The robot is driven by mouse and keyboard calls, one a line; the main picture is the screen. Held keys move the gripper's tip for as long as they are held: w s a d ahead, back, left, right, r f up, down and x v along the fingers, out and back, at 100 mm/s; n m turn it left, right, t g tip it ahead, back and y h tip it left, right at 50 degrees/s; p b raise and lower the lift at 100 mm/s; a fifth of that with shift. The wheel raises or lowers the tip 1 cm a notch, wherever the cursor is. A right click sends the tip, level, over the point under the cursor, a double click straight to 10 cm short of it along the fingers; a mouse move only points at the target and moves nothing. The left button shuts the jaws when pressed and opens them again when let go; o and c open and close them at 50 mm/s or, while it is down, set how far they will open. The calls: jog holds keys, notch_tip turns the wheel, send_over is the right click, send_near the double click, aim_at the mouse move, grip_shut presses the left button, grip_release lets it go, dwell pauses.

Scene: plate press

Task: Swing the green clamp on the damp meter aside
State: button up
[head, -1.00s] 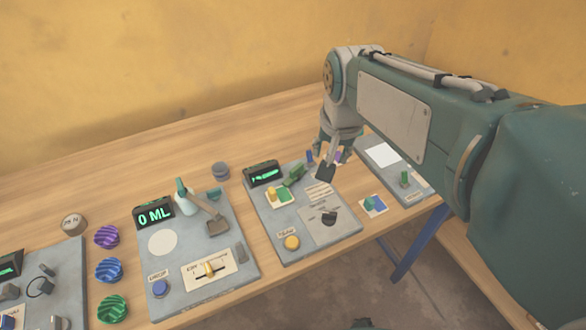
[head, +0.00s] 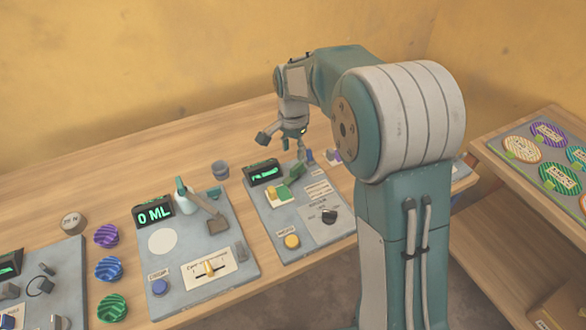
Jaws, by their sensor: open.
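The damp meter appears to be the grey panel (head: 270,220) in the middle of the table, with a dark display (head: 263,173), a yellow button (head: 292,241) and a black knob (head: 329,216). The green clamp (head: 297,171) lies slanted near the panel's back edge, beside a white pad with a yellow and a green block (head: 283,193). My gripper (head: 284,143) is open and empty above and behind the clamp, apart from it as far as I can tell.
A second panel with a "0 ML" display (head: 154,214) and a bottle with a lever stands to the left. Striped discs (head: 108,269) lie further left. A side shelf (head: 540,160) holds several round patterned pieces.

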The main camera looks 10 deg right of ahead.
aim_at(293, 168)
notch_tip(293, 168, down, 8)
jog(key=shift+r, duration=0.15)
grip_shut()
